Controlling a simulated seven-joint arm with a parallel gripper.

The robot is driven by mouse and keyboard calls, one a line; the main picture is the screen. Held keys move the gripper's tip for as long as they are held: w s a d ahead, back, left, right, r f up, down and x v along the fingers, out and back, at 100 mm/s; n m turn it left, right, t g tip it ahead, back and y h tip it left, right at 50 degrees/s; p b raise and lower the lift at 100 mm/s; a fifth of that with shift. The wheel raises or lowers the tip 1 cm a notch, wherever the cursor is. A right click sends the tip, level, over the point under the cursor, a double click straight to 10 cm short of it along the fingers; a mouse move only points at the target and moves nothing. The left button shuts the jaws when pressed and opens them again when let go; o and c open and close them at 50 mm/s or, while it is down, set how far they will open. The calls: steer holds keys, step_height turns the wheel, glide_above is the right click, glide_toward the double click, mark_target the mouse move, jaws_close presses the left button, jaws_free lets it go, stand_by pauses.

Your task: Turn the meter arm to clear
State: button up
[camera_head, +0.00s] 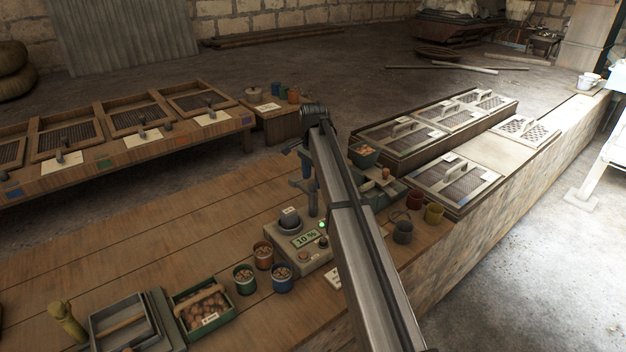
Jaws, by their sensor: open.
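The meter (305,241) is a pale box on the wooden bench at the centre. Its small display reads "10 %", a green light glows beside it, and a dark round cap or cup sits on its back left. I cannot make out the meter's arm clearly; part of the meter is behind my arm. My gripper (311,208) hangs pointing down at the meter's back edge, just right of the dark cap. It is open and small in view, and I see nothing held in it. Whether it touches the meter cannot be told.
Small cups (263,255) of brown pieces stand left of the meter. A green tray (206,310) of brown lumps is at front left. Coloured mugs (403,231) stand to the right. Framed mesh screens (457,184) lie on the right bench, with more on the left rack (135,152).

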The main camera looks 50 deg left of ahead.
step_height(320, 180, up, 12)
steer(key=shift+r, duration=0.15)
stand_by(0.3)
stand_by(0.4)
